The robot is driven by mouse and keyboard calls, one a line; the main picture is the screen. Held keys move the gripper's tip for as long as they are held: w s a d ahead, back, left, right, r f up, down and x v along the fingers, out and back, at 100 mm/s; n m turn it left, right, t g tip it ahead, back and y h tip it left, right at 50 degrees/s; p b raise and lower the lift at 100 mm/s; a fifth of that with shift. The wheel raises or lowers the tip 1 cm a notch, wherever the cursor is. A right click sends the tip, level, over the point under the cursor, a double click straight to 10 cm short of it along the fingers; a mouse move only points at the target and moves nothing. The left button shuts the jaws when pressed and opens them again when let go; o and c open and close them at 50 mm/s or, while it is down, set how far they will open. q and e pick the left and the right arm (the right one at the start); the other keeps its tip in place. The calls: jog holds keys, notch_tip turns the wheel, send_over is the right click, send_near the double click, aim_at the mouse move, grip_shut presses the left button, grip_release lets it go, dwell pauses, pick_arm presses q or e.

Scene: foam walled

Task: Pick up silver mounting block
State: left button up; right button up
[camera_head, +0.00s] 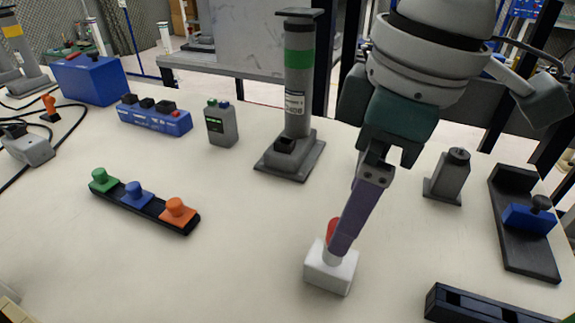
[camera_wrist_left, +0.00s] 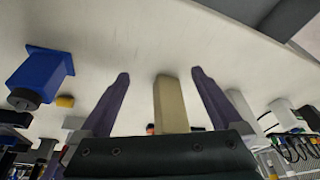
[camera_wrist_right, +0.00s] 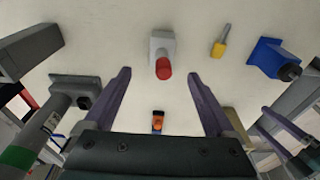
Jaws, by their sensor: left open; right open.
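A pale silver-grey block (camera_head: 330,272) with a red-topped post stands on the table at the lower middle of the head view; it best fits the silver mounting block. It also shows ahead of my right fingers in the right wrist view (camera_wrist_right: 163,40), red end towards the camera. My right gripper (camera_head: 345,245) is open, its purple fingers pointing down over the block and partly hiding the post. My left gripper (camera_wrist_left: 160,78) is open, with a tan block (camera_wrist_left: 171,105) showing between its fingers; contact cannot be told. It is out of the head view.
A grey tower with a green band (camera_head: 298,90) stands behind the block. A dark grey block (camera_head: 447,180) and a black fixture (camera_head: 515,243) are to the right. A three-button strip (camera_head: 150,208) lies left. A yellow-handled tool (camera_wrist_right: 218,48) lies near the block.

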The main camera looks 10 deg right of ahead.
aim_at(332, 257)
pick_arm(q)
jog(key=shift+s+f+b, duration=0.35)
jog(key=shift+f+b, duration=0.1)
jog(key=shift+f, duration=0.3)
pick_arm(e)
jog(key=f, duration=0.4)
jog(key=shift+a+f, duration=0.3)
pick_arm(q)
jog(key=shift+w+f+b, duration=0.1)
jog(key=shift+f+b, duration=0.65)
pick_arm(e)
jog(key=f, duration=0.5)
jog(key=shift+w+a+f, duration=0.2)
jog(key=shift+a+f, duration=0.05)
jog(key=shift+a, duration=0.05)
grip_shut()
